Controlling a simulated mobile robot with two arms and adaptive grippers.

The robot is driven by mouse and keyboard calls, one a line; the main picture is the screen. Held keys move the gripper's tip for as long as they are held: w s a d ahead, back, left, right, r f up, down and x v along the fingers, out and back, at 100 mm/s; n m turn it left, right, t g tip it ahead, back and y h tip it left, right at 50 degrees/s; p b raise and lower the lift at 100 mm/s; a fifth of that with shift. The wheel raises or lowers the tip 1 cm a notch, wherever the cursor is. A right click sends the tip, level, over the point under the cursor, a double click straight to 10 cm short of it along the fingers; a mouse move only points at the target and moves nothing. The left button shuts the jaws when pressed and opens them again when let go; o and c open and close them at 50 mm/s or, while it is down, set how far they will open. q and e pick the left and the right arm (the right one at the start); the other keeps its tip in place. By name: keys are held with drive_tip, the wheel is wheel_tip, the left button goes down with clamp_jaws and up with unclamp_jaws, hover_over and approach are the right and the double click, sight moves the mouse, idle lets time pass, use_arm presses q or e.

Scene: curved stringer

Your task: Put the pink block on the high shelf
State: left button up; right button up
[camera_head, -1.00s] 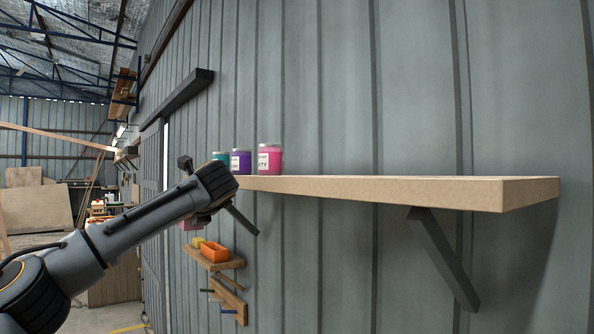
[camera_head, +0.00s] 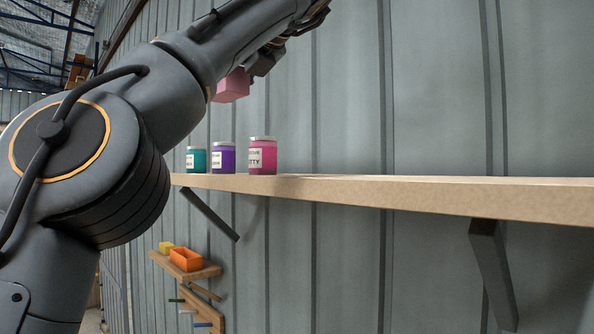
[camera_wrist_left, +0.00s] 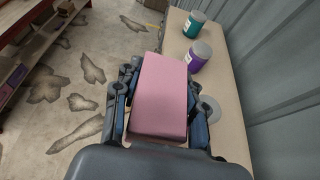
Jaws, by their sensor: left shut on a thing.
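The pink block (camera_head: 231,86) is held by my left gripper (camera_head: 266,58), above the high shelf (camera_head: 400,195) and its jars in the head view. In the left wrist view the pink block (camera_wrist_left: 160,92) sits between the two fingers of my left gripper (camera_wrist_left: 158,110), which are shut on it. There the shelf top (camera_wrist_left: 232,110) lies below and to the right of the block. The block is clear of the shelf. My right gripper is in neither view.
A teal jar (camera_head: 196,160), a purple jar (camera_head: 223,158) and a pink jar (camera_head: 262,156) stand on the shelf's far left end. The shelf right of them is bare. A small lower shelf (camera_head: 200,272) holds an orange bin (camera_head: 186,260) and a yellow block (camera_head: 167,247).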

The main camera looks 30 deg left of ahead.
use_arm(q)
drive_tip(key=w+d+f, duration=0.2)
drive_tip(key=d, duration=0.1)
drive_tip(key=w+d+f+p, duration=0.1)
drive_tip(key=w+d+f, duration=0.1)
drive_tip(key=d+f, duration=0.1)
drive_tip(key=w+d+f+p, duration=0.1)
drive_tip(key=w+d+f, duration=0.1)
drive_tip(key=d, duration=0.2)
drive_tip(key=shift+d+f, duration=0.25)
drive_tip(key=shift+f, duration=0.1)
drive_tip(key=shift+w+d+f+p, duration=0.15)
drive_tip(key=shift+d+f+p, duration=0.15)
drive_tip(key=shift+f, duration=0.6)
drive_tip(key=shift+w+d+f+p, duration=0.15)
drive_tip(key=shift+d+f, duration=0.2)
drive_tip(key=shift+f, duration=0.85)
drive_tip(key=shift+a+f, duration=0.2)
drive_tip(key=shift+f, duration=0.2)
drive_tip(key=shift+d, duration=0.1)
